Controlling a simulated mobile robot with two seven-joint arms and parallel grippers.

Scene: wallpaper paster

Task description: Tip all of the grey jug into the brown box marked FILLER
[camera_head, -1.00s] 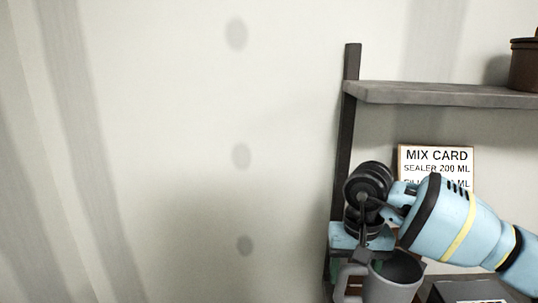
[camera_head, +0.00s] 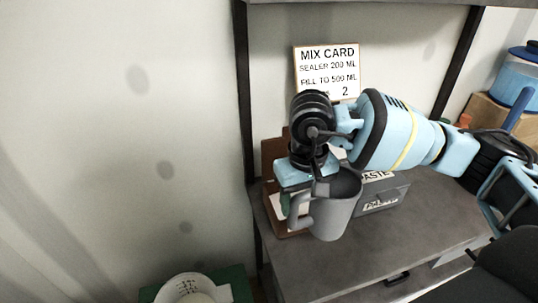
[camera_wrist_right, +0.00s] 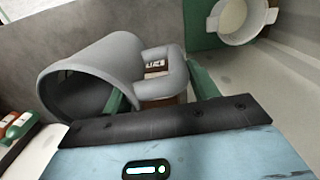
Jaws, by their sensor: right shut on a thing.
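The grey jug (camera_head: 336,212) is in my right gripper (camera_head: 301,190), which is shut on its handle. The jug looks about upright above the grey worktop in the head view. In the right wrist view the jug (camera_wrist_right: 92,72) shows its mouth towards the left; I cannot make out what is inside. A brown box (camera_head: 270,150) is behind and left of the gripper, mostly hidden by it and the jug. In the right wrist view a label ending in "LLER" on brown shows through the jug's handle. My left gripper is not in view.
A grey box marked PASTE (camera_head: 382,194) stands right of the jug. The mix card (camera_head: 326,72) leans behind. A white measuring vessel (camera_head: 186,288) sits on a green surface at lower left. The worktop (camera_head: 420,225) is clear at the front right.

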